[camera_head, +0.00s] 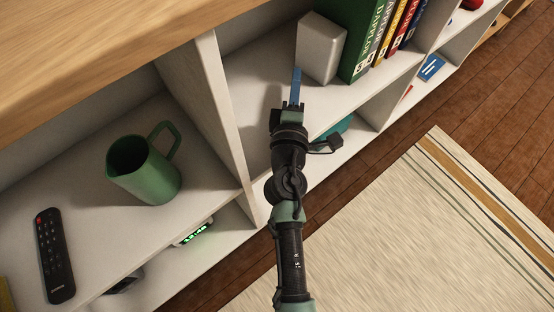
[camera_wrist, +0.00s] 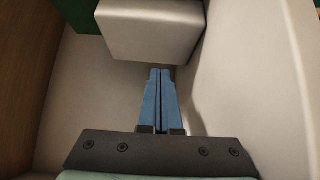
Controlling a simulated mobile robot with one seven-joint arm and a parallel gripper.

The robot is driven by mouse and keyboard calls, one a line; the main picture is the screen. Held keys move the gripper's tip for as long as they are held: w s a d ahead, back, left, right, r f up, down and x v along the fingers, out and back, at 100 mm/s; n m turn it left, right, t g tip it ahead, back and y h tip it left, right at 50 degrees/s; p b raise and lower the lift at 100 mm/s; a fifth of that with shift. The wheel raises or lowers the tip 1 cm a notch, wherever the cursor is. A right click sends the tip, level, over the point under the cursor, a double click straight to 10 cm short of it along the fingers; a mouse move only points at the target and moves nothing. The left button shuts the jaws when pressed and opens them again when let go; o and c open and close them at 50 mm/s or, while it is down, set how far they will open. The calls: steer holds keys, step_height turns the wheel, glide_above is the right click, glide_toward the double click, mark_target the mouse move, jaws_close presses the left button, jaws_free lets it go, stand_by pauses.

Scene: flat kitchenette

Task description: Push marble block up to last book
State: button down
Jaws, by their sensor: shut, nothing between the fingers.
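The marble block (camera_head: 321,47) is a pale grey-white block standing on the shelf, just left of a row of books. The nearest book is the thick green one (camera_head: 361,45); it looks close to the block, but I cannot tell if they touch. In the wrist view the block (camera_wrist: 149,30) is at the top, with a bit of green behind it. My gripper (camera_head: 296,74) is shut and empty, its blue fingers at the block's left side. In the wrist view my gripper (camera_wrist: 160,72) points at the block's near face, with a small gap or bare contact; I cannot tell which.
A white upright divider (camera_head: 222,100) stands left of my gripper. Beyond it are a green mug (camera_head: 143,170) and a black remote (camera_head: 54,256). The shelf (camera_wrist: 100,95) around my fingers is clear.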

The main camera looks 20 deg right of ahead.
steer(key=b+v, duration=0.3)
steer(key=v, duration=1.7)
steer(key=shift+a, duration=0.3)
steer(key=shift+s+r, duration=0.1)
steer(key=shift+s, duration=0.05)
